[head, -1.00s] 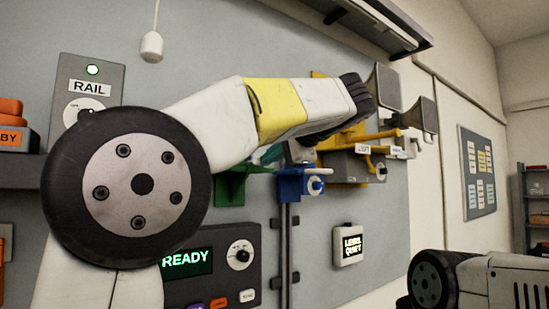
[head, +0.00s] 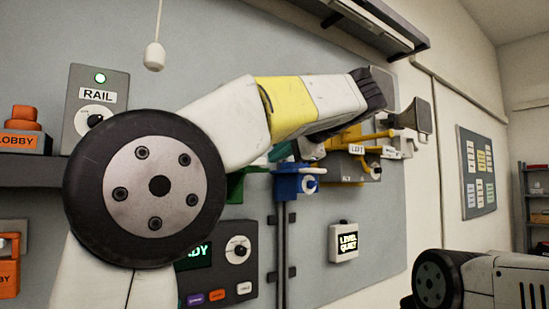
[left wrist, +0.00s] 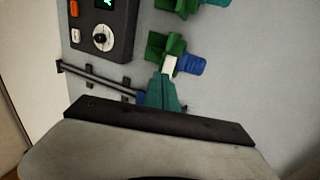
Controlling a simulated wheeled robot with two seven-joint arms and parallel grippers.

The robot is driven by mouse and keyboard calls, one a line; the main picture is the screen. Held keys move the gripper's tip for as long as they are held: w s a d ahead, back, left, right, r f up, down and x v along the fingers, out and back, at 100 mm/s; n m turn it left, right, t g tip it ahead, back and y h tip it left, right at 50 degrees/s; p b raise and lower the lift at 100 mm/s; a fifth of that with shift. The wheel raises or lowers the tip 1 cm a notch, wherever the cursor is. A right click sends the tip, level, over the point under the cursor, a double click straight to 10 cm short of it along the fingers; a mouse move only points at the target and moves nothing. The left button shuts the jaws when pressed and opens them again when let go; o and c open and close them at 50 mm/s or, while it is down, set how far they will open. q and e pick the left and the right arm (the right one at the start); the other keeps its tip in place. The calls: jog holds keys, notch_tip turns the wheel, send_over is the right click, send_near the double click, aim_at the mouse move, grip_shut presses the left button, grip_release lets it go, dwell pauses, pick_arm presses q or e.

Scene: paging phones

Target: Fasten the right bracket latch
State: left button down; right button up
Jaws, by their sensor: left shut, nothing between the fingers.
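The right bracket (head: 404,147) is at the right end of the wall row, under the right-hand grey horn (head: 416,115). Yellow and pale parts show there, but its latch is too small and covered to tell its position. My left arm crosses in front. My left gripper (head: 282,151) is folded back under the arm, mostly hidden, near the blue clamp (head: 297,183). In the left wrist view its tapered teal fingers (left wrist: 164,88) look shut and empty, near a green bracket (left wrist: 172,46). My right gripper is out of view.
A dark control panel (head: 240,268) and a vertical rail (head: 283,250) are below the brackets. A LEVEL QUIET box (head: 343,242) hangs lower right. A shelf (head: 380,22) juts out above. A pull cord (head: 154,57) hangs at upper left.

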pick_arm(q)
jog(key=v, duration=0.8)
jog(key=shift+s, duration=0.25)
jog(key=shift+d+r, duration=0.1)
jog(key=shift+d, duration=0.05)
jog(key=w+a+f+g+h, duration=0.3)
jog(key=a+f+g+h, duration=0.15)
jog(key=a+f, duration=1.2)
jog(key=s+a+f+n+h, duration=0.1)
jog(key=s+f+n+h, duration=0.2)
jog(key=s+f+n, duration=0.2)
jog(key=s+a+f+n+g+h, duration=0.1)
jog(key=s+f+n+h, duration=0.2)
jog(key=s+f, duration=0.9)
notch_tip(320, 180, down, 7)
jog(key=shift+f+n, duration=0.1)
jog(key=shift+n, duration=1)
